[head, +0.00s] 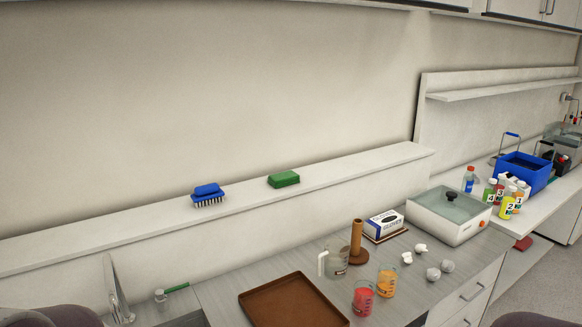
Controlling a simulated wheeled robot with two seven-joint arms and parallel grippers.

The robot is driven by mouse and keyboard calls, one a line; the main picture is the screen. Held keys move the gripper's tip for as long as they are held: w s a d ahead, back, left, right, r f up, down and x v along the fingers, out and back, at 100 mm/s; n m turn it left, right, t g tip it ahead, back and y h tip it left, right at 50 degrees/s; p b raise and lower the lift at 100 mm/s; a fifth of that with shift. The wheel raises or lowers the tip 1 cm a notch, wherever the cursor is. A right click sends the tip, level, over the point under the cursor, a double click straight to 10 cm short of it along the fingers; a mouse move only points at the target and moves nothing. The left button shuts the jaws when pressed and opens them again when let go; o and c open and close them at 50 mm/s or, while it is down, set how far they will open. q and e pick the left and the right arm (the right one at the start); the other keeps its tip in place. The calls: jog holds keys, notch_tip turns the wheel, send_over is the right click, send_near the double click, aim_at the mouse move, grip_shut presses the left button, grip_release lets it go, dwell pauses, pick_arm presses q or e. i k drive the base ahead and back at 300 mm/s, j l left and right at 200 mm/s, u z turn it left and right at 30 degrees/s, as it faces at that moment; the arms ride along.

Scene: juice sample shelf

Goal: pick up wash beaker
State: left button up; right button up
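A clear beaker (338,264) with a white handle on its left side stands on the grey counter, just left of a brown wooden post (357,240). A beaker of red liquid (363,298) and a beaker of orange liquid (386,284) stand nearer the front edge. No readable label says which one is the wash beaker. Neither of my grippers shows. Dark rounded shapes at the bottom edge look like parts of my own arms, and no fingers are visible there.
A brown tray (292,301) lies left of the beakers. Crumpled white pieces (433,273), a blue-white box (384,226) and a white lidded appliance (448,214) are to the right. A blue brush (208,194) and green sponge (284,179) sit on the ledge.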

aim_at(365, 291)
jog(key=i+l+u, duration=0.25)
jog(key=i+l, duration=0.25)
jog(key=l, duration=0.2)
jog(key=i+l+u, duration=0.15)
jog(key=l, duration=0.25)
jog(key=i, duration=0.05)
